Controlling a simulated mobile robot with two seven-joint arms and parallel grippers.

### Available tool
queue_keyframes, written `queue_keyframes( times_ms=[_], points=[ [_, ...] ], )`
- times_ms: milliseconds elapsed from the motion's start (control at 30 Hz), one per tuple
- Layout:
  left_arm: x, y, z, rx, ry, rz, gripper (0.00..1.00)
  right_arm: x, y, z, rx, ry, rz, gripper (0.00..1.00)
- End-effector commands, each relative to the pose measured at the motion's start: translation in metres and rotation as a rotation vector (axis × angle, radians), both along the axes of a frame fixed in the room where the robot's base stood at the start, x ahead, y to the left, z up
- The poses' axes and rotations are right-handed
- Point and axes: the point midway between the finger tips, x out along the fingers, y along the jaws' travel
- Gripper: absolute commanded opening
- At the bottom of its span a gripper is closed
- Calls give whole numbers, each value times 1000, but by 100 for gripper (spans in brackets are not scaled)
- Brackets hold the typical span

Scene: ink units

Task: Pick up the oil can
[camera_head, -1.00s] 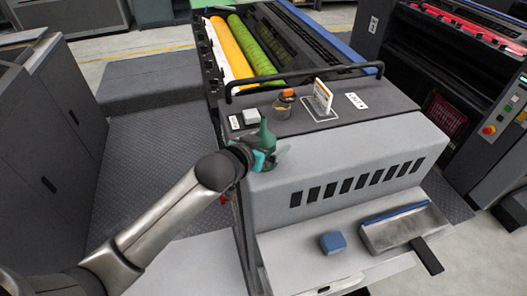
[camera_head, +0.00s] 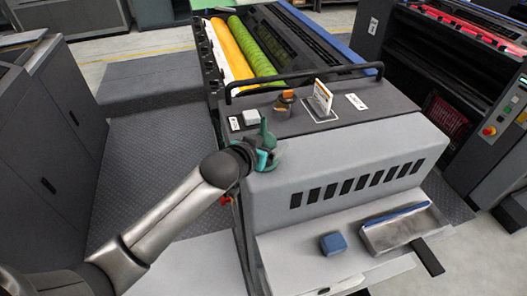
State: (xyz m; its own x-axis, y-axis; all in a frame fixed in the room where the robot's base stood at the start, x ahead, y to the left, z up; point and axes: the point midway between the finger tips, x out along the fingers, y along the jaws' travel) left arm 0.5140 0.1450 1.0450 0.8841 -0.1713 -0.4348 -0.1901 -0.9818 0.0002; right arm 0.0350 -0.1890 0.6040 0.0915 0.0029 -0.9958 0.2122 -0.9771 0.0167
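The oil can (camera_head: 267,138) is a small dark green can with a narrow spout pointing up. It is at the left front corner of the grey machine's top. My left gripper (camera_head: 266,158), with teal parts at its end, is at the can's lower part. The gripper covers much of the can's body, so its base is hidden. The fingers are small and overlap the can, so I cannot tell whether they grip it. My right gripper is not in view.
The machine top (camera_head: 350,118) also holds a jar (camera_head: 285,104), a white box (camera_head: 251,117) and an upright card (camera_head: 321,97). A black rail (camera_head: 305,73) runs behind them. A blue block (camera_head: 333,243) and a grey tray (camera_head: 396,229) are on the lower shelf.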

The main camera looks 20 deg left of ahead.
Motion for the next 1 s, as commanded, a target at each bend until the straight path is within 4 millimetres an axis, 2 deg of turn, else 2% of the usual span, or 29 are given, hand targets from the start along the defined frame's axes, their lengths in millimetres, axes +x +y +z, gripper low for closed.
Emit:
queue_keyframes(
  times_ms=[67, 300, 767, 867, 1000],
  points=[
    [0, 0, 0, 0, 1, 0, 28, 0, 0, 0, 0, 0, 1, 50],
    [0, 0, 0, 0, 1, 0, 1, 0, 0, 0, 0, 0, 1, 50],
    [1, 0, 8, 0, -6, 0, 0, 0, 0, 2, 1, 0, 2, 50],
    [1, 0, 19, 1, -7, 0, 0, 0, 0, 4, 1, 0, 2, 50],
    [1, 0, 46, 0, -10, -1, 0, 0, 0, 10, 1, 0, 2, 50]
  ],
)
